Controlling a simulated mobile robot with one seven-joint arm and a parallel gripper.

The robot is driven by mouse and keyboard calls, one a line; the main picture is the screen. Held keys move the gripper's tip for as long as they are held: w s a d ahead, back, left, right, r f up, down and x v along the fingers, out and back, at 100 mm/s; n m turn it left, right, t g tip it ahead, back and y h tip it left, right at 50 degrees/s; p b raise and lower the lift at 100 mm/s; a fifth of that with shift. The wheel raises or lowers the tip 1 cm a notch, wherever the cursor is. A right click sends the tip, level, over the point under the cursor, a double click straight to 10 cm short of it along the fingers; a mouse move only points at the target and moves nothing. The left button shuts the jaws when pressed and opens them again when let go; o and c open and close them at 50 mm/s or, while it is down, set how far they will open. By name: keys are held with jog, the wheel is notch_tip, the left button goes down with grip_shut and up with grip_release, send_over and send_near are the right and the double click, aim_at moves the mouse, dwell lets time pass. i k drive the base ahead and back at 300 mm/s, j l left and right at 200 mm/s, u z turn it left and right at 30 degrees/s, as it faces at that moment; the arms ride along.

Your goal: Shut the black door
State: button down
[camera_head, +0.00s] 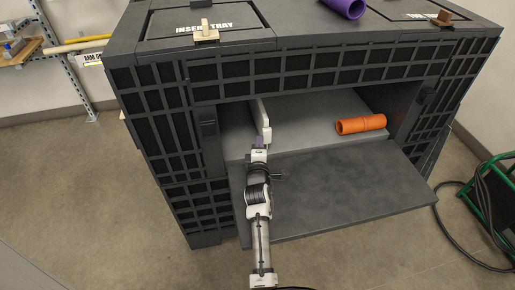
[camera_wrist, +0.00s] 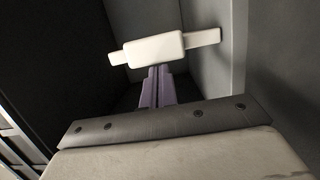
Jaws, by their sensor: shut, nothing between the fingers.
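The black door (camera_head: 340,195) is a flat dark panel on the front of the cart. It is folded down and open, sticking out below the compartment opening. My gripper (camera_head: 259,141) is above the door's left part, at the compartment mouth. Its purple fingers (camera_wrist: 158,88) are together and empty in the wrist view. A white bar-shaped piece (camera_head: 261,119) is at the left inside the opening, just beyond the fingertips. It shows in the wrist view as a white block with a thinner bar (camera_wrist: 160,48). I cannot tell whether the fingers touch it.
An orange pipe piece (camera_head: 361,124) lies on the compartment floor at the right. A purple pipe piece (camera_head: 344,7) is on the cart top. A green frame with black cable (camera_head: 492,205) stands on the floor at the right. The floor in front of the door is mostly clear.

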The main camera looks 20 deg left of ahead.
aim_at(332, 190)
jog(key=i+l, duration=0.15)
jog(key=l, duration=0.2)
jog(key=i+l, duration=0.1)
jog(key=l, duration=0.2)
jog(key=i+l, duration=0.15)
jog(key=l, duration=0.2)
jog(key=i+l, duration=0.1)
jog(key=l, duration=0.2)
jog(key=k+j, duration=0.05)
